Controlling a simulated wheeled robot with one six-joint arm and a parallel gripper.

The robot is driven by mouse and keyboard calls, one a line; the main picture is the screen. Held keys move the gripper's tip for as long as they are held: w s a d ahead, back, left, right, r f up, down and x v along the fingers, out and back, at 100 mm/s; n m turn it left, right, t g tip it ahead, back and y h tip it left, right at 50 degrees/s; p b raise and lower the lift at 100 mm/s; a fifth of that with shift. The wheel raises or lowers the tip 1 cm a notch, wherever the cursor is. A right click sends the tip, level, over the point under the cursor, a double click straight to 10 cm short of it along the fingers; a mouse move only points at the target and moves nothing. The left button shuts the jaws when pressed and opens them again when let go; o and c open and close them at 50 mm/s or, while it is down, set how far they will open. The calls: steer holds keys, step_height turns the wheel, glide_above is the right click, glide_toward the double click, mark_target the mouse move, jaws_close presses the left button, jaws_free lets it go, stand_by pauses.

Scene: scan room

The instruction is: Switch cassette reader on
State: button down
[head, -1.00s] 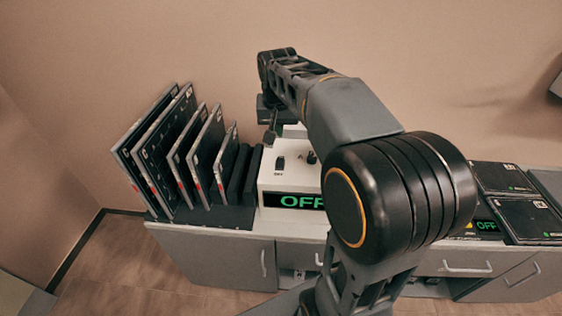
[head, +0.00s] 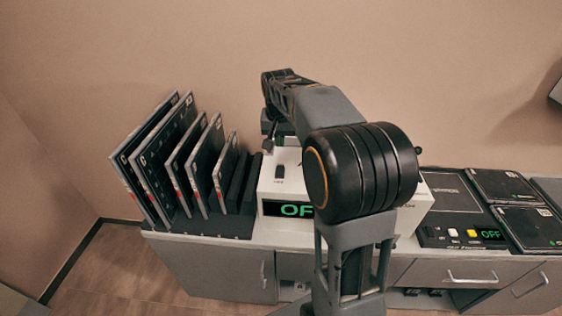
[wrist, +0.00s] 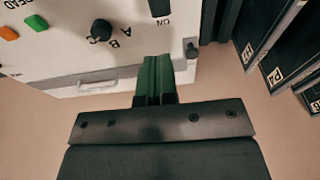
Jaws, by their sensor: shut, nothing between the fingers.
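The cassette reader (head: 283,187) is a white box on the counter. Its green front display (head: 290,209) shows "OF", with the rest hidden behind my arm. A black switch (head: 279,171) stands on its top above an "OFF" label. The switch also shows at the top edge of the wrist view (wrist: 160,8), close to an "ON" label. My gripper (head: 268,145) is shut and empty, at the reader's back left, behind the switch. In the wrist view my closed fingers (wrist: 158,72) point toward the reader's top, apart from the switch. Whether they touch the reader, I cannot tell.
A rack (head: 205,222) of upright dark cassettes (head: 152,158) stands close on the left. A black device (head: 462,237) with an "OFF" display and flat panels (head: 528,226) lie to the right. A black knob (wrist: 101,30) and orange and green buttons are on the reader. The wall is close behind.

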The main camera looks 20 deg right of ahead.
mark_target(281, 166)
steer(key=f, duration=0.3)
steer(key=w+f, duration=0.1)
steer(key=f, duration=0.2)
steer(key=d+f, duration=0.1)
steer(key=f, duration=0.3)
steer(key=shift+w+f+p, duration=0.1)
steer(key=shift+w+p, duration=0.2)
steer(key=shift+w, duration=0.05)
